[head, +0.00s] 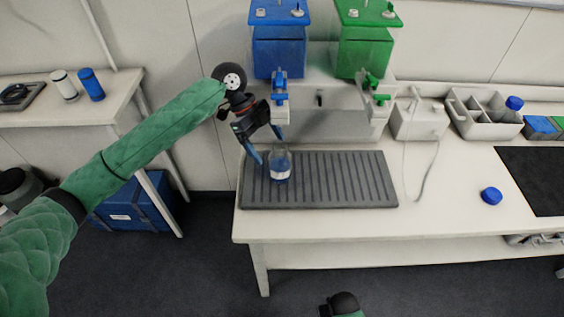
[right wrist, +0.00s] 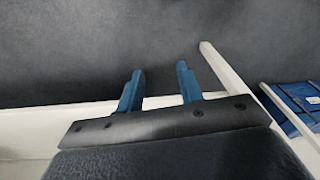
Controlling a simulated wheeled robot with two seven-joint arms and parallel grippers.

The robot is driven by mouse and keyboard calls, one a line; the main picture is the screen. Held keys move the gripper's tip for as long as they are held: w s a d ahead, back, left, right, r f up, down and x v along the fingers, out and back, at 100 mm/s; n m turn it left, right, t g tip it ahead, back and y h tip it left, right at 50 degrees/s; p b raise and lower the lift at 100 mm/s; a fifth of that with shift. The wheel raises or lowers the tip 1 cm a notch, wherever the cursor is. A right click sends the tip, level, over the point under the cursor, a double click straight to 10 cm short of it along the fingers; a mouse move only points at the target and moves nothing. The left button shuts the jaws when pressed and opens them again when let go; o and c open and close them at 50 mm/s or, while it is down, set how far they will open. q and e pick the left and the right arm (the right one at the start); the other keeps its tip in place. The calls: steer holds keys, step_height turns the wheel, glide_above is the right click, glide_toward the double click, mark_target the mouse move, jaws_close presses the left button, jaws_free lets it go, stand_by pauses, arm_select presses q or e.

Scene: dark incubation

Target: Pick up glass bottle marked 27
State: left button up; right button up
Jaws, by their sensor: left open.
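A clear glass bottle (head: 280,167) with a white label stands upright on the dark ribbed mat (head: 350,196). The number on its label is too small to read. My left gripper (head: 267,148) is open, with its blue fingers pointing down at the bottle's upper left. One finger reaches down by the bottle's left side and the other is behind its top; I cannot tell whether they touch it. My right gripper (right wrist: 158,84) shows in the right wrist view, with its blue fingers apart and nothing between them.
A blue tank (head: 278,50) and a green tank (head: 363,50) with taps stand behind the mat. A blue cap (head: 491,196) lies on the bench to the right. A grey caddy (head: 480,118) stands at the back right. The bench front (head: 330,226) is clear.

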mark_target(276, 157)
arm_select(q)
steer(key=p+x, duration=0.1)
steer(key=x, duration=0.2)
steer(key=p+x, duration=0.1)
steer(key=x, duration=0.1)
steer(key=shift+w+f+p, duration=0.1)
steer(key=shift+w+p, duration=0.2)
steer(key=shift+w, duration=0.05)
steer(key=shift+s+d+f, duration=0.1)
steer(key=shift+s+f, duration=0.05)
steer(key=shift+f, duration=0.2)
steer(key=c, duration=1.3)
arm_select(e)
step_height(276, 157, down, 9)
steer(key=s+d, duration=0.1)
steer(key=s, duration=0.1)
steer(key=shift+d, duration=0.4)
arm_select(q)
steer(key=shift+d+r, duration=0.1)
steer(key=shift+r, duration=0.1)
